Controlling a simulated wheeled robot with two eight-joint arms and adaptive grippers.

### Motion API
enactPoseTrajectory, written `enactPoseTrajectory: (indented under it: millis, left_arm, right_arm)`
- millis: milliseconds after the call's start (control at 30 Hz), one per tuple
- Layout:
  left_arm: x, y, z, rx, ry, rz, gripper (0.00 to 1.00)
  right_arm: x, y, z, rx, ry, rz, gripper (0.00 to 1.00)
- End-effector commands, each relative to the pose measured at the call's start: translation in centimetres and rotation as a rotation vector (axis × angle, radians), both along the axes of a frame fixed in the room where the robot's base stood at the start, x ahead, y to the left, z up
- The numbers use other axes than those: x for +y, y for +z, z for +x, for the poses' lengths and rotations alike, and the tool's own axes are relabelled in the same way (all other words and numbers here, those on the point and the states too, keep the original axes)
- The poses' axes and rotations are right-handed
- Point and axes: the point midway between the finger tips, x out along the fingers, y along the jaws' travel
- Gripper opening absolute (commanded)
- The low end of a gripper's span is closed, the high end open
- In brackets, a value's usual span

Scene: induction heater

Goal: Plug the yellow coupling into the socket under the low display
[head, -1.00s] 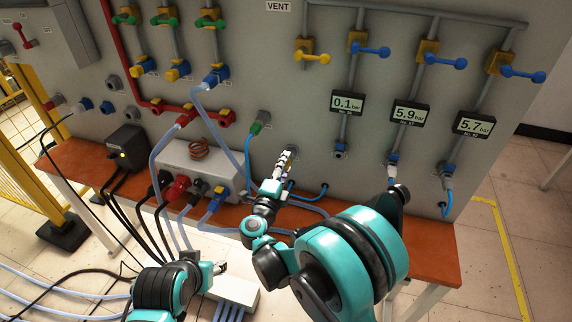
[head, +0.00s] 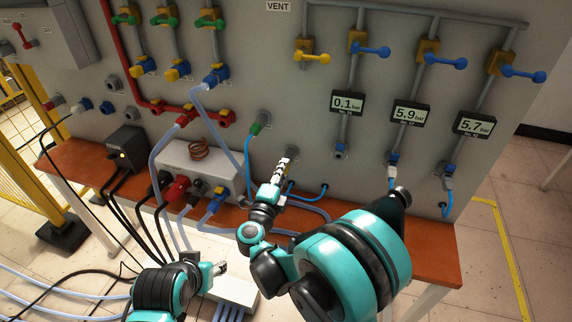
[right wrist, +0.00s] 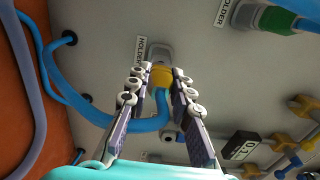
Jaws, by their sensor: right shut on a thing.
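The yellow coupling (right wrist: 161,76) is between my right gripper's fingers, with a blue hose (right wrist: 158,105) behind it. It is right in front of a grey port labelled HOLDER (right wrist: 160,53); I cannot tell whether it is still seated. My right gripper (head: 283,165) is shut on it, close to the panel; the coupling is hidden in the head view. The low display (head: 347,103) reads 0.1 bar. The socket under it (head: 340,151) is empty, right of and slightly above the gripper. My left gripper (head: 218,268) is low near the bench front, fingers too small to judge.
Displays reading 5.9 (head: 410,113) and 5.7 (head: 474,124) stand to the right, with hoses plugged in below. A green coupling (head: 256,127) sits in the panel just left of my right gripper. A white box (head: 200,165) with cables stands on the orange bench (head: 430,250).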

Motion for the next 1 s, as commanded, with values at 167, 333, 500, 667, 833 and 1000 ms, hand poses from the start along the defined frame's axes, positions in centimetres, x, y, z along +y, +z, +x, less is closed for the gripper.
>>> enactPoseTrajectory:
  millis: [167, 333, 500, 667, 833, 1000]
  left_arm:
    - [0.0, -0.1, 0.0, 0.0, 0.0, 0.0, 0.45]
    - [0.0, -0.2, 0.0, 0.0, 0.0, 0.0, 0.45]
    - [0.0, -0.3, 0.0, 0.0, 0.0, 0.0, 0.45]
    - [0.0, -0.3, 0.0, 0.0, 0.0, 0.0, 0.45]
    - [0.0, -0.4, 0.0, 0.0, 0.0, 0.0, 0.45]
    - [0.0, -0.5, 0.0, 0.0, 0.0, 0.0, 0.45]
  right_arm:
    - [0.3, 0.0, -0.7, 0.0, 0.002, 0.0, 0.0]
    - [0.5, 0.0, -1.4, 0.0, 0.001, 0.0, 0.0]
    - [0.7, 0.0, -2.0, 0.0, 0.001, 0.0, 0.0]
    - [0.9, 0.0, -2.6, 0.0, 0.002, 0.0, 0.0]
    - [1.1, 0.0, -3.3, 0.0, 0.001, 0.0, 0.0]
    - [1.3, 0.0, -3.8, 0.0, 0.001, 0.0, 0.0]
